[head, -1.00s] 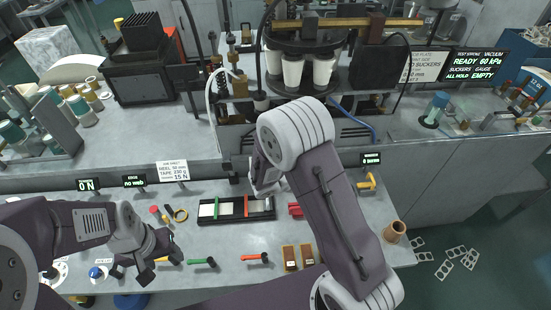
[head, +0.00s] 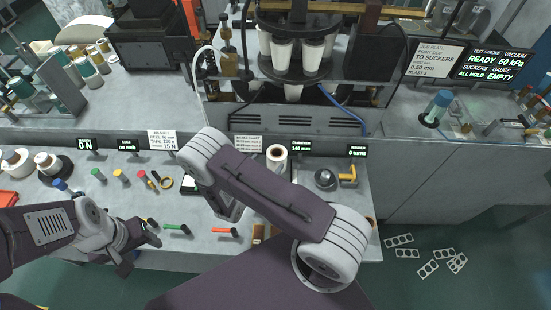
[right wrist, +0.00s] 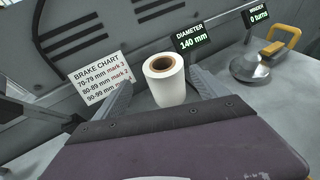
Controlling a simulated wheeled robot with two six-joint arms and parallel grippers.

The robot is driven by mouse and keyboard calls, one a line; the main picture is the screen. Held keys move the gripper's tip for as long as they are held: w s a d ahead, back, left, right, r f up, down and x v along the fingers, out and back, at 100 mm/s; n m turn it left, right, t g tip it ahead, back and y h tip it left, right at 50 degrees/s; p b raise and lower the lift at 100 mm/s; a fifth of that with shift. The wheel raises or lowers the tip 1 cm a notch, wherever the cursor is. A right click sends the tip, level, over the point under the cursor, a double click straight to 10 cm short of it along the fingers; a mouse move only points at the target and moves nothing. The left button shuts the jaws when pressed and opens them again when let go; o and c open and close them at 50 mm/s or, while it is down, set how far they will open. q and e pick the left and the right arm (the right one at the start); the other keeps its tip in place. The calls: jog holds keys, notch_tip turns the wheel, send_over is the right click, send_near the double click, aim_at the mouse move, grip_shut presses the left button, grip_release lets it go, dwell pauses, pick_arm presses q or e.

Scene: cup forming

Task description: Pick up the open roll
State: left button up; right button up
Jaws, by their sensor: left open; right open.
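The open roll, a white roll with a brown core (head: 277,158), stands upright at the back of the bench in the head view. It also shows in the right wrist view (right wrist: 168,94), ahead of my right gripper (right wrist: 161,80). That gripper is open; its two fingers appear left and right of the roll, and I cannot tell whether they reach around it. In the head view my right forearm hides much of this gripper. My left gripper (head: 142,246) is open and empty at the front left of the bench.
A brake chart card (right wrist: 100,77) stands left of the roll, and a diameter display reading 140 mm (right wrist: 194,38) stands behind it. A metal dome (head: 325,179) and a yellow handle (head: 348,174) are to its right. Green (head: 177,229) and red (head: 224,231) handled tools lie in front.

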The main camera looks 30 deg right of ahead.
aim_at(279, 150)
jog(key=shift+w+d+f, duration=0.15)
jog(key=shift+d, duration=0.35)
jog(key=shift+w+d+f, duration=0.1)
jog(key=shift+d, duration=0.35)
jog(key=shift+w+d+p, duration=0.15)
jog(key=shift+d+p, duration=0.05)
jog(key=shift+p, duration=0.1)
jog(key=p+x, duration=0.1)
jog(key=x, duration=0.2)
jog(key=shift+w+d+p, duration=0.15)
jog(key=shift+w+p, duration=0.15)
jog(key=shift+p, duration=0.05)
jog(key=shift+w+d+f, duration=0.15)
jog(key=shift+d+f, duration=0.15)
jog(key=shift+d, duration=0.15)
jog(key=shift+a+r, duration=0.1)
jog(key=shift+a, duration=0.15)
jog(key=c, duration=1.8)
pick_arm(q)
jog(key=r, duration=0.2)
jog(key=shift+d+r, duration=0.25)
jog(key=shift+r, duration=0.1)
pick_arm(e)
jog(key=shift+d, duration=0.15)
